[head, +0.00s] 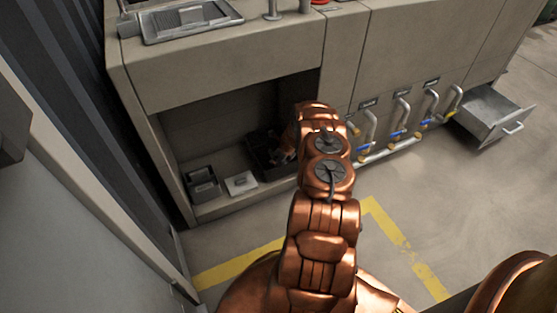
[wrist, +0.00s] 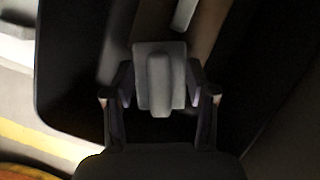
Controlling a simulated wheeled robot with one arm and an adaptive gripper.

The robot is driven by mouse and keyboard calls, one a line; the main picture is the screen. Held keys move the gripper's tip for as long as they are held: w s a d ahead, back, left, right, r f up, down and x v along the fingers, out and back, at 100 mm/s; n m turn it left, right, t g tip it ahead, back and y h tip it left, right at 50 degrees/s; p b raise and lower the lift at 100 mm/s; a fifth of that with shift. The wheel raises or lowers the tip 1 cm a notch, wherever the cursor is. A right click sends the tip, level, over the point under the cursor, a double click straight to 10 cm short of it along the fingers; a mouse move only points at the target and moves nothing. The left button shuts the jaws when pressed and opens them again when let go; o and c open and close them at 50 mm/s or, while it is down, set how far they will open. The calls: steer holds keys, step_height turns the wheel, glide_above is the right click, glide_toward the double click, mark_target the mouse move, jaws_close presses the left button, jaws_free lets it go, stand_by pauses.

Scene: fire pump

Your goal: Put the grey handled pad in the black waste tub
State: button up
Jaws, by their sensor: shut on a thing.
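The grey handled pad (wrist: 150,55) is a small block with a raised rounded grip, in the middle of the wrist view. My gripper (wrist: 160,88) is shut on it, one finger at each side. The black waste tub (head: 262,165) stands in the low open bay of the cabinet in the head view. Dark walls, which look like the tub's, surround the pad in the wrist view (wrist: 50,75). I cannot tell whether the pad touches the bottom. In the head view my arm hides most of the gripper and the tub's right part.
A small dark box (head: 203,190) and a white item (head: 240,184) stand left of the tub on the bay floor. Pipes with blue valve handles (head: 396,134) and an open drawer (head: 492,112) are to the right. A metal tray (head: 188,20) lies on top. Floor in front is clear.

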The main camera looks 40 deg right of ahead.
steer(key=shift+f, duration=0.55)
steer(key=o, duration=1.1)
steer(key=shift+r, duration=0.15)
steer(key=shift+r, duration=0.65)
steer(key=p+v, duration=0.3)
steer(key=v, duration=0.8)
steer(key=shift+s+r, duration=0.25)
